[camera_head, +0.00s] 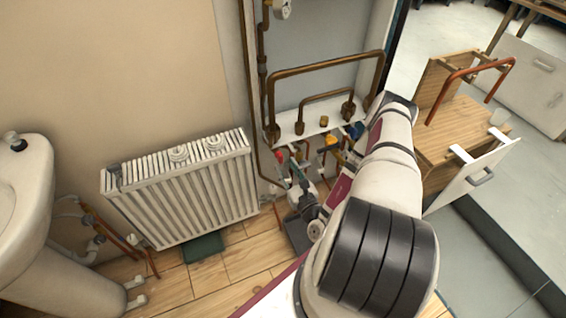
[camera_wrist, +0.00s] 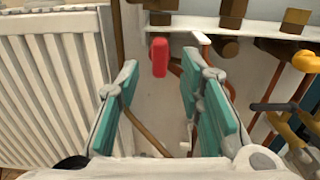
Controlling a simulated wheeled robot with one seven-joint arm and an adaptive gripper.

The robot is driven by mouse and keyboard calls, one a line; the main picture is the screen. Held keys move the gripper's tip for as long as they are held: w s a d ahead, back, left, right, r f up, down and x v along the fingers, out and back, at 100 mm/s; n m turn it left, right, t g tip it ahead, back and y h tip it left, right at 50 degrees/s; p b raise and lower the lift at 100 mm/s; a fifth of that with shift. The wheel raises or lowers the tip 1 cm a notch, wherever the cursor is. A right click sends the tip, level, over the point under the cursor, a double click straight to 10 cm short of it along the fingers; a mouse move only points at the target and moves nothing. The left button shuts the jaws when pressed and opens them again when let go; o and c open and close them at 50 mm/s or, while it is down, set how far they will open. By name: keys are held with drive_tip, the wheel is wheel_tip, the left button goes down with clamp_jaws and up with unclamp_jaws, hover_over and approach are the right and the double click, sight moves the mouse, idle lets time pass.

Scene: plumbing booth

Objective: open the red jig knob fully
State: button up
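The red jig knob (camera_wrist: 160,57) stands upright below the pipe shelf in the wrist view. It lies ahead of the gap between my fingertips, a little above their middle in the picture. In the head view the red knob (camera_head: 280,158) is small, just beyond my fingers. My gripper (camera_wrist: 159,82) is open, with teal pads on both fingers and nothing between them. In the head view my gripper (camera_head: 293,176) is low in front of the pipework, partly hidden by my own arm. Whether a fingertip touches the knob I cannot tell.
A white radiator (camera_head: 185,190) stands close on the left. A yellow valve handle (camera_wrist: 306,62) and copper pipes are on the right. The white shelf (camera_head: 312,122) with brass fittings is above the knob. A wooden bench (camera_head: 460,130) is further right.

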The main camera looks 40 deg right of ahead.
drive_tip(key=v, duration=0.8)
